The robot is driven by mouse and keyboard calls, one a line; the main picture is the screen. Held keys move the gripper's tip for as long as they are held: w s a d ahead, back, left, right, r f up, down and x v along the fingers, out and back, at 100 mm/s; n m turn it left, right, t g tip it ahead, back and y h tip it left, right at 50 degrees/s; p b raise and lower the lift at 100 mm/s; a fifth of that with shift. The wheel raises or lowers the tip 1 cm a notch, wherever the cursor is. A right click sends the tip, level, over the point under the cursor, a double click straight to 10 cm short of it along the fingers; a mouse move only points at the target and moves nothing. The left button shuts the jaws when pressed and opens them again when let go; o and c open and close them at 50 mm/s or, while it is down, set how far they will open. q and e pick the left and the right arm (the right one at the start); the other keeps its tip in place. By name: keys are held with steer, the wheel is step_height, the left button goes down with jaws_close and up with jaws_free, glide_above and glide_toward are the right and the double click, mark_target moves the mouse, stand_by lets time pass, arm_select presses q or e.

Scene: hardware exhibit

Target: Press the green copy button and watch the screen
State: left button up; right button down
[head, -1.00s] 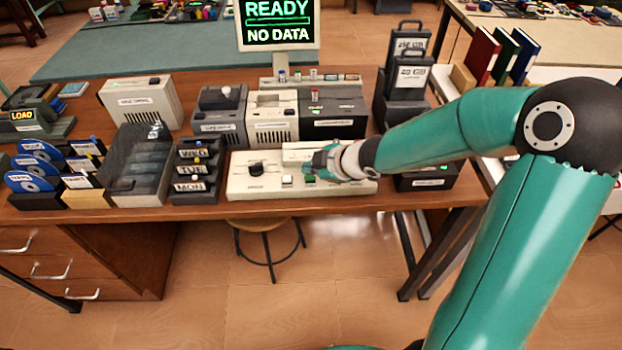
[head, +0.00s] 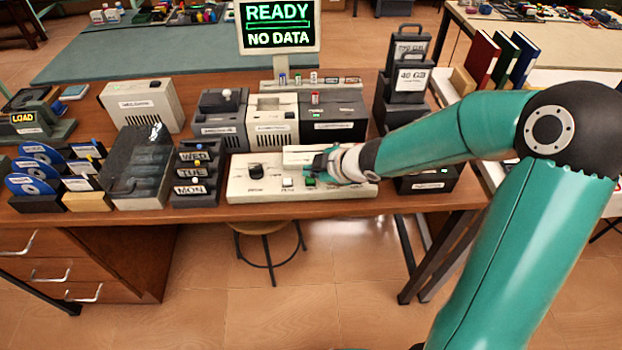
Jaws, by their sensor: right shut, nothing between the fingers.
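The green copy button (head: 310,182) sits on the front part of the white control panel (head: 240,190), beside a pale button (head: 288,182) and a black knob (head: 255,171). My right gripper (head: 308,170) is shut and empty, its tip just above and behind the green button. I cannot tell whether it touches the button. The screen (head: 278,25) stands at the back and reads "READY" and "NO DATA" in green and white letters. My left gripper is not in view.
Grey, beige and black drive units (head: 272,128) stand behind the panel. Day-labelled blocks (head: 192,172) and a dark-lidded case (head: 140,170) are at its left. Black cases (head: 408,85) stand at the back right. A stool (head: 265,228) is under the table.

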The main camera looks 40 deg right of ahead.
mark_target(312, 181)
steer(key=shift+f, duration=0.1)
steer(key=shift+f+b, duration=0.3)
steer(key=shift+b, duration=0.05)
steer(key=shift+f+b, duration=0.35)
steer(key=shift+b, duration=0.05)
stand_by(0.6)
steer(key=shift+r, duration=0.15)
stand_by(0.3)
steer(key=shift+r+p, duration=0.7)
steer(key=shift+p, duration=0.2)
step_height(312, 181, up, 5)
steer(key=p, duration=0.5)
stand_by(0.4)
